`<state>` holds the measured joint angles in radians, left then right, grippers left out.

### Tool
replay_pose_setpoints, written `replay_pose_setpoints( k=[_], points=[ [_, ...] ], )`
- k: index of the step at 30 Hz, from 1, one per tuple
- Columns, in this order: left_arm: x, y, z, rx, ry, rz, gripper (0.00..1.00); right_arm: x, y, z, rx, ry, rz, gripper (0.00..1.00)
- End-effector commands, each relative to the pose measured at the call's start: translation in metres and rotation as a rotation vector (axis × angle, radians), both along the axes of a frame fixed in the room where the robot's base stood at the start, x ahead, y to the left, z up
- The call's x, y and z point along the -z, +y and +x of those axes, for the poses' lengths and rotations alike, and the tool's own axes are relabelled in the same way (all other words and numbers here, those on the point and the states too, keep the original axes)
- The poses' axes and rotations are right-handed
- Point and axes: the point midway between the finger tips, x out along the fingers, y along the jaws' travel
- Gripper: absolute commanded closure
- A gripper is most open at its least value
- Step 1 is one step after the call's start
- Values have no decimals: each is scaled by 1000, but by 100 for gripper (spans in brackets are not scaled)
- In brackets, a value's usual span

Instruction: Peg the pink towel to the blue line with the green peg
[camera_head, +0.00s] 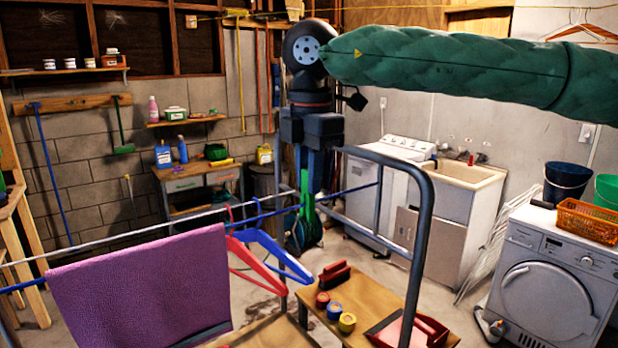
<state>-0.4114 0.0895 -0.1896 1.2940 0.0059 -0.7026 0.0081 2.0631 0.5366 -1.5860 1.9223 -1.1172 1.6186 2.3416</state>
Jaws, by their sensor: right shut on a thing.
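The pink towel (140,285), purplish here, hangs over a line at the lower left, its front face towards me. The blue line (350,190) runs from the left edge up to the right, and shows on both sides of the towel. My right gripper (305,185) points down from the green-sleeved arm, shut on the green peg (305,200). The peg is right of the towel and overlaps the blue line in the picture; whether it touches the line I cannot tell. Its lower end blends with a green-blue thing behind. My left gripper is not in view.
Red (240,265) and blue (270,250) hangers hang between towel and peg. A grey rack frame (425,240) stands to their right. Below are a wooden surface (375,290) with several small tubs, a red brush (333,275) and a red dustpan (418,328).

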Motion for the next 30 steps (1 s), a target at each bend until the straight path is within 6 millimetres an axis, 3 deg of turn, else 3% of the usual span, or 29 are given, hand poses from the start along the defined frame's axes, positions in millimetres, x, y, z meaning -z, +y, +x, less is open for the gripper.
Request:
replay_pose_setpoints(
  k=[30],
  points=[
    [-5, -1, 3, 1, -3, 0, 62, -43, 0, 0, 0, -2, 1, 100]
  ],
)
